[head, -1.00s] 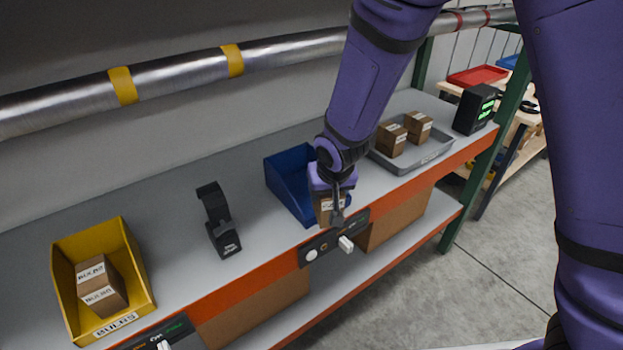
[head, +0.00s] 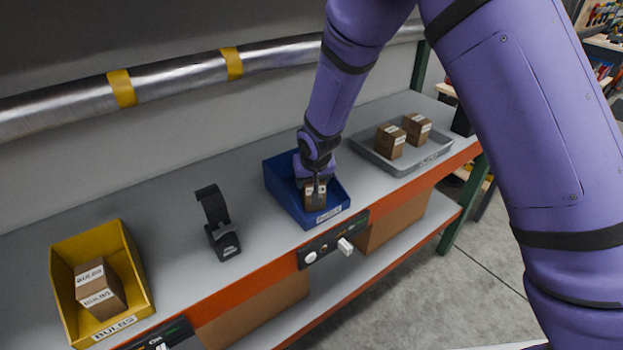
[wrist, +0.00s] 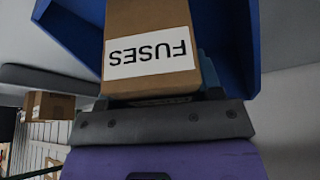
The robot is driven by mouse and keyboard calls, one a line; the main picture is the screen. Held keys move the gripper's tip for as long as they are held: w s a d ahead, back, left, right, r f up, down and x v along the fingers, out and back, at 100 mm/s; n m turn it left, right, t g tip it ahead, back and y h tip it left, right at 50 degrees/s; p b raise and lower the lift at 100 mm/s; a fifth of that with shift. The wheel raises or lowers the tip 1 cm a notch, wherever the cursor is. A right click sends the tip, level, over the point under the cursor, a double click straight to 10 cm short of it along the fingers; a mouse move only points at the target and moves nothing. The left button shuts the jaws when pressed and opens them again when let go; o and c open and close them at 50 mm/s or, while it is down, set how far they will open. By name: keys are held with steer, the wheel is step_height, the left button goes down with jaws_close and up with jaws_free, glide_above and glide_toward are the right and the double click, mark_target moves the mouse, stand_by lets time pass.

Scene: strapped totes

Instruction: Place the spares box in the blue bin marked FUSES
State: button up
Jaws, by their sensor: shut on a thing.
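The blue bin (head: 284,199) stands on the grey shelf, with a white label on its front lip that is too small to read surely. My gripper (head: 316,190) is over the bin and shut on a brown cardboard box (head: 314,202). In the wrist view the box (wrist: 150,18) carries a white label reading FUSES, seen upside down. The blue bin's walls (wrist: 235,40) show on both sides of the box there. I cannot tell whether the box touches the bin's floor.
A yellow bin (head: 143,268) marked BULBS holds brown boxes at the left. A black scanner-like stand (head: 219,225) is left of the blue bin. A grey tray (head: 428,155) with two boxes is at right. A silver pipe (head: 180,75) runs behind, above the shelf.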

steer(key=shift+f, duration=0.15)
steer(key=o, duration=1)
